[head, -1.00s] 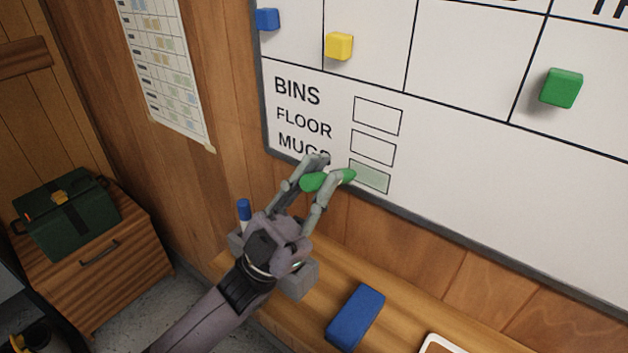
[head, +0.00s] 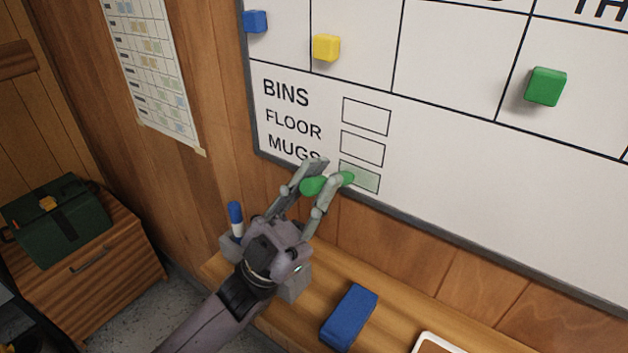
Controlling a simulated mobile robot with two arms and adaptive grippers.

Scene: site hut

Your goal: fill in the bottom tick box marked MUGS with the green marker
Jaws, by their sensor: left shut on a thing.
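The whiteboard (head: 450,165) carries three tick boxes at its lower left, beside the words BINS, FLOOR and MUGS. The bottom box (head: 359,177), marked MUGS, has a pale green fill; the upper two are white. My left gripper (head: 325,178) is shut on the green marker (head: 313,186), which lies across its fingers. The marker's right end is at the left edge of the MUGS box; whether it touches the board I cannot tell. The fingers hide part of the marker and the board's lower edge. My right gripper is not in view.
A wooden ledge (head: 395,325) under the board holds a blue eraser-like block (head: 349,316) and a blue-and-white marker (head: 236,220) upright in a grey holder. Coloured magnets sit on the board. A green case (head: 58,222) stands on a wooden cabinet at left.

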